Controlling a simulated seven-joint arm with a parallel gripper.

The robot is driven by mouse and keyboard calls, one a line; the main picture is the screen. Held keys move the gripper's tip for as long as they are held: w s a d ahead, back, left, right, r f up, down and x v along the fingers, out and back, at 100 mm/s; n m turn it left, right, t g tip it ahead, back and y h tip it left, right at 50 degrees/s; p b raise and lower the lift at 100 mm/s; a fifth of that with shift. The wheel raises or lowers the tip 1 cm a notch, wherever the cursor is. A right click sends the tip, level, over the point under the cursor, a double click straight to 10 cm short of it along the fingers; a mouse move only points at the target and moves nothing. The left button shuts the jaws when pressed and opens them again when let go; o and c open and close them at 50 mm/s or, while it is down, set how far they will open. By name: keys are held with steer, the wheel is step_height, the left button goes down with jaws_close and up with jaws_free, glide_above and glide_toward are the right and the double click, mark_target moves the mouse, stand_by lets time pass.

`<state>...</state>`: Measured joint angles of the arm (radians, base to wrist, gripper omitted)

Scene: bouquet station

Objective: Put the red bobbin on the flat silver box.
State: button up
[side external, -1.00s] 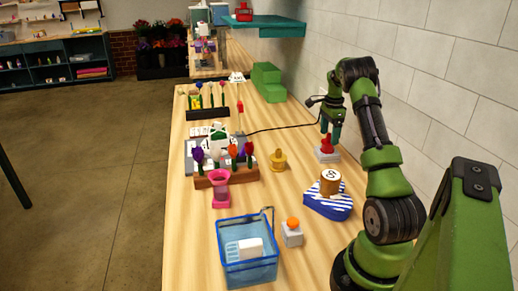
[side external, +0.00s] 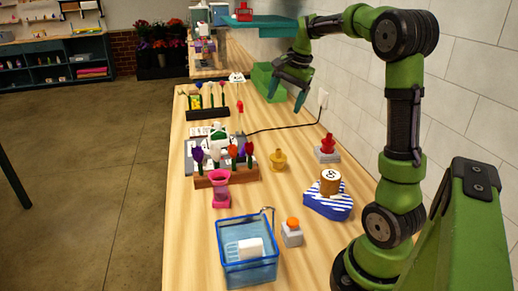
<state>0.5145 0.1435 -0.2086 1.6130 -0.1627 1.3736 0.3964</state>
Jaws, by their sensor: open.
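The red bobbin (side external: 327,143) stands upright on the flat silver box (side external: 327,156), near the wall on the right side of the table. Nothing is holding the bobbin. My gripper (side external: 286,98) is open and empty, raised above the table behind and to the left of the bobbin. Its fingers point down in front of the green stepped block (side external: 262,82).
A striped blue box with a brown spool (side external: 330,182) stands in front of the silver box. A yellow bobbin (side external: 278,160) is to its left. A black cable crosses the table to a wall socket. A teal shelf (side external: 275,28) holds another red object.

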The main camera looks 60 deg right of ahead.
steer(key=s+a+r+n+t, duration=0.2)
steer(key=a+n, duration=0.3)
steer(key=a, duration=0.8)
steer(key=s+a+f+n+t+y, duration=0.1)
steer(key=s+a+f+n, duration=0.1)
steer(key=s+a+n, duration=0.2)
steer(key=s+a+f+n+y, duration=0.1)
steer(key=s+a+n, duration=0.4)
steer(key=a, duration=0.6)
steer(key=shift+s+f+t, duration=0.2)
steer(key=shift+f+t, duration=0.2)
steer(key=shift+f, duration=0.3)
steer(key=shift+a, duration=0.1)
